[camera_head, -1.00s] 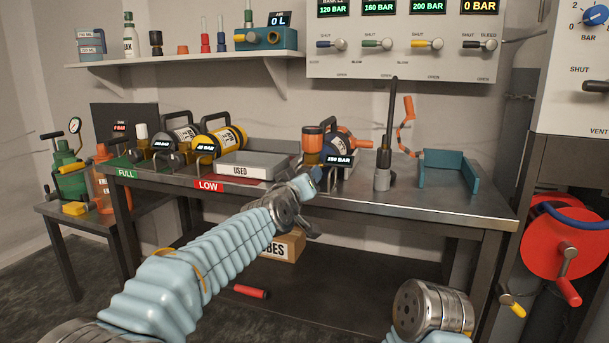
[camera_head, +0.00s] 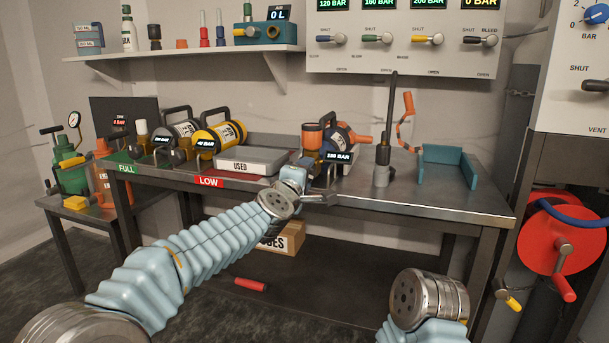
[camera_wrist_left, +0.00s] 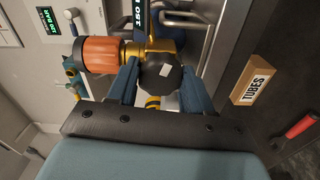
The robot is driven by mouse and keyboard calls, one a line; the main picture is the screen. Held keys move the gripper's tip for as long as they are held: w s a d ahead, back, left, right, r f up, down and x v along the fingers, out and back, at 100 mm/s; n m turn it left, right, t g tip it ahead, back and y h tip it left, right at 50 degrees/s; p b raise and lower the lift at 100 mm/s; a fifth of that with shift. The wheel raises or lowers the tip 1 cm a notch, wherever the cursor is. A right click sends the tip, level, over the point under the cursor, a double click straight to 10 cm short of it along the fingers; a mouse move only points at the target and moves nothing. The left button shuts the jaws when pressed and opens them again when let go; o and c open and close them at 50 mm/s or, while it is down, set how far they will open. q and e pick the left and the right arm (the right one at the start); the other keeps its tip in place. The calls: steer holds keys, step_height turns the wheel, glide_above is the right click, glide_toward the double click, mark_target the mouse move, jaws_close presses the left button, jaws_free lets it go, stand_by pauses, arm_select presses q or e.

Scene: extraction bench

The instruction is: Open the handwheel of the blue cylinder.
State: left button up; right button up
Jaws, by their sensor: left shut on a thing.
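The blue cylinder (camera_head: 338,138) lies on the bench with an orange cap (camera_head: 312,136) and a 150 BAR display (camera_head: 338,156) beside it. In the left wrist view its dark, many-sided handwheel (camera_wrist_left: 166,78) carries a white mark and sits below the brass valve (camera_wrist_left: 160,45). My left gripper (camera_wrist_left: 160,68) has its two blue fingers on either side of the handwheel and is shut on it. In the head view the fingers are largely hidden at the bench's front edge. My right wrist shows at the lower right, but its gripper is not visible.
A dark upright lever (camera_head: 390,115) and a teal cradle (camera_head: 448,166) stand to the right. A TUBES box (camera_head: 290,238) sits below the bench.

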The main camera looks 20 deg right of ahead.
arm_select(q)
steer(key=shift+d+f+n, duration=0.15)
steer(key=shift+n, duration=1.75)
steer(key=o, duration=1)
steer(key=shift+o, duration=0.2)
steer(key=b+v, duration=0.4)
steer(key=v, duration=1)
